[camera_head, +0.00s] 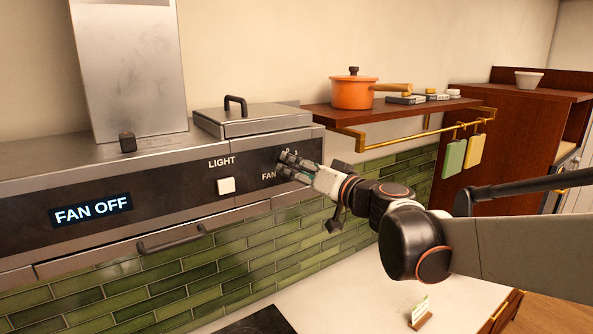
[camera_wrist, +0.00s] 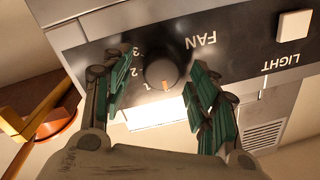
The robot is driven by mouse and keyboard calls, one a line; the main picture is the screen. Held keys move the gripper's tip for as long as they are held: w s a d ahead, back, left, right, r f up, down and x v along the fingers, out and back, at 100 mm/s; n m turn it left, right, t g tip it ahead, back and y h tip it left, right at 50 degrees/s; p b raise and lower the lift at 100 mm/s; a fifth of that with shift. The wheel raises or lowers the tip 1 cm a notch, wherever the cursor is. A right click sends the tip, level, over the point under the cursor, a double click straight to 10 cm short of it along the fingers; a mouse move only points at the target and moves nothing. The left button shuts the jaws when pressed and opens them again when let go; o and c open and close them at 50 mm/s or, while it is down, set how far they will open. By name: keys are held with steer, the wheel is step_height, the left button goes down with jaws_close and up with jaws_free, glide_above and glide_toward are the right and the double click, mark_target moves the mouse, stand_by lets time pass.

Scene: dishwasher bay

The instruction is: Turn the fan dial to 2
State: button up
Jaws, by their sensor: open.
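The round dark fan dial (camera_wrist: 165,68) sits on the black hood panel, between my open gripper's green-padded fingers (camera_wrist: 158,72) in the wrist view. The fingers flank it; I cannot tell whether either touches it. An orange mark on the dial points to the bottom of that view, past the 1. Numbers 1, 2 and 3 run up its left side. In the head view, my gripper (camera_head: 287,164) is at the panel's right end and hides the dial. The display (camera_head: 91,210) reads "FAN OFF".
The white light button (camera_head: 226,186) is left of my gripper, also visible in the wrist view (camera_wrist: 294,24). A bar handle (camera_head: 170,238) hangs below the panel. A shelf (camera_head: 315,116) with an orange pot (camera_head: 353,92) and a brass rail (camera_head: 420,132) is to the right.

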steer(key=shift+w+a, duration=0.15)
steer(key=c, duration=1.1)
steer(key=shift+o, duration=0.2)
